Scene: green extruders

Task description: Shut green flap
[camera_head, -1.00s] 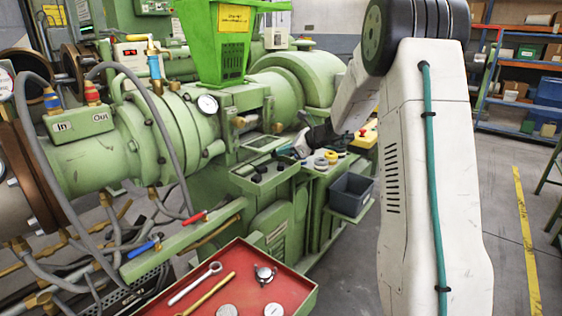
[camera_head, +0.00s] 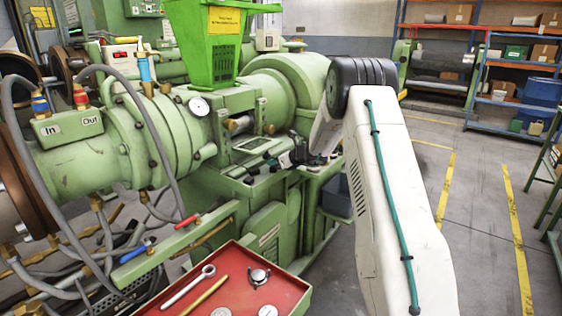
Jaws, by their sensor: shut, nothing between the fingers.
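The green extruder (camera_head: 288,92) stands at centre left. A flat pale green panel (camera_head: 252,144), which may be the flap, lies open below a recess with brass-coloured parts in the machine's side. My gripper (camera_head: 284,160) is small and dark at the end of my white arm, just right of and slightly below this panel. Its fingers are shut and look empty. I cannot tell whether they touch the panel. My arm hides part of the shelf beside the machine.
A green hopper (camera_head: 212,45) stands above the recess. A red tray (camera_head: 285,292) with tools is at the front. A dark grey bin (camera_head: 336,196) sits beside my arm. Grey hoses and valves crowd the left. The floor (camera_head: 470,215) at right is clear.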

